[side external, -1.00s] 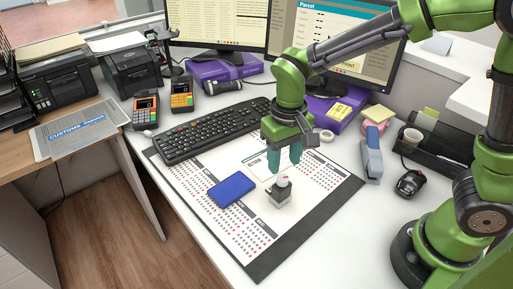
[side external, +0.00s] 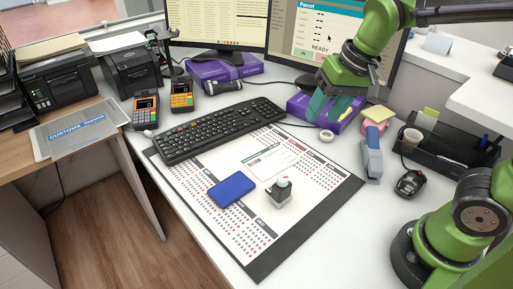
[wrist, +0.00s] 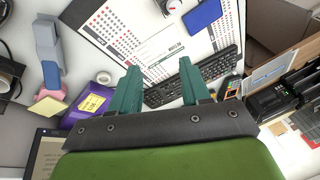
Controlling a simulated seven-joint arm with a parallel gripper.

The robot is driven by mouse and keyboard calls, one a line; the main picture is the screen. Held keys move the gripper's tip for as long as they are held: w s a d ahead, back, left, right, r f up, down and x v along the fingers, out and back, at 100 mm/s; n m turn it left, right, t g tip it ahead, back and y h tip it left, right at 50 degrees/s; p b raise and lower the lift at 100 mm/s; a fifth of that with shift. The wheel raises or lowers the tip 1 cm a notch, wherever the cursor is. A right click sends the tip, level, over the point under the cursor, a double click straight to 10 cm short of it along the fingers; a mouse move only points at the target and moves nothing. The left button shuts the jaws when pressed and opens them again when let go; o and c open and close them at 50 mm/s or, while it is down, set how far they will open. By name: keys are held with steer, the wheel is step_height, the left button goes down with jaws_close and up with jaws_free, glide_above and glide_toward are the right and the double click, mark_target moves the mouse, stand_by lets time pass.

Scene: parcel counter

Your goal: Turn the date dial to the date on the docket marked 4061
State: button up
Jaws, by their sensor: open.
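The date dial is a small grey block with a round pale knob (side external: 281,189), standing upright on the desk mat. It shows at the top edge of the wrist view (wrist: 172,6). A white docket (side external: 268,161) with a green line lies flat on the mat behind it; it also shows in the wrist view (wrist: 163,45). Its number and date are too small to read. My gripper (side external: 328,108), with teal fingers, is open and empty, raised behind and right of the dial, well apart from it. In the wrist view the fingers (wrist: 159,66) are spread with nothing between them.
A blue pad (side external: 231,190) lies left of the dial on the printed mat (side external: 312,222). A keyboard (side external: 218,128) is behind. The right monitor (side external: 300,45) reads READY.

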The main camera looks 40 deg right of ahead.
steer(key=s+d+r+t, duration=0.2)
steer(key=s+d, duration=0.1)
steer(key=s, duration=0.1)
steer(key=n+g+h, duration=0.1)
steer(key=n+g, duration=0.4)
steer(key=n, duration=0.8)
glide_above(283, 177)
steer(key=f, duration=1.1)
steer(key=shift+a, duration=0.2)
steer(key=shift+w+r+n+h, duration=0.1)
steer(key=shift+r+n+h, duration=0.2)
steer(key=shift+r+n, duration=0.1)
steer(key=shift+d, duration=0.1)
steer(key=shift+n, duration=0.3)
steer(key=shift+f, duration=4.05)
steer(key=shift+c, duration=0.3)
